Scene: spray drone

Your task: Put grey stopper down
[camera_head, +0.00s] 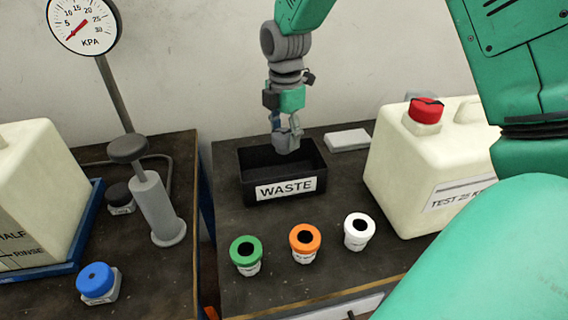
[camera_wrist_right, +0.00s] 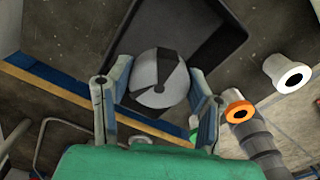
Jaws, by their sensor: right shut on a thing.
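The grey stopper (camera_wrist_right: 160,78) is a round grey piece held between the fingers of my right gripper (camera_wrist_right: 160,100) in the right wrist view. In the head view my right gripper (camera_head: 286,136) points down over the black waste bin (camera_head: 285,188), with the stopper (camera_head: 288,146) at its tips. The stopper is at about the height of the bin's opening, over its back part. I cannot tell whether it touches the bin. The bin (camera_wrist_right: 235,20) also shows behind the stopper in the right wrist view. My left gripper is not in view.
Cups with green (camera_head: 246,250), orange (camera_head: 305,238) and white (camera_head: 358,228) rims stand in front of the bin. A large canister with a red cap (camera_head: 425,110) stands at right. A flat white block (camera_head: 348,140) lies beside the bin. A gap separates the two tables.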

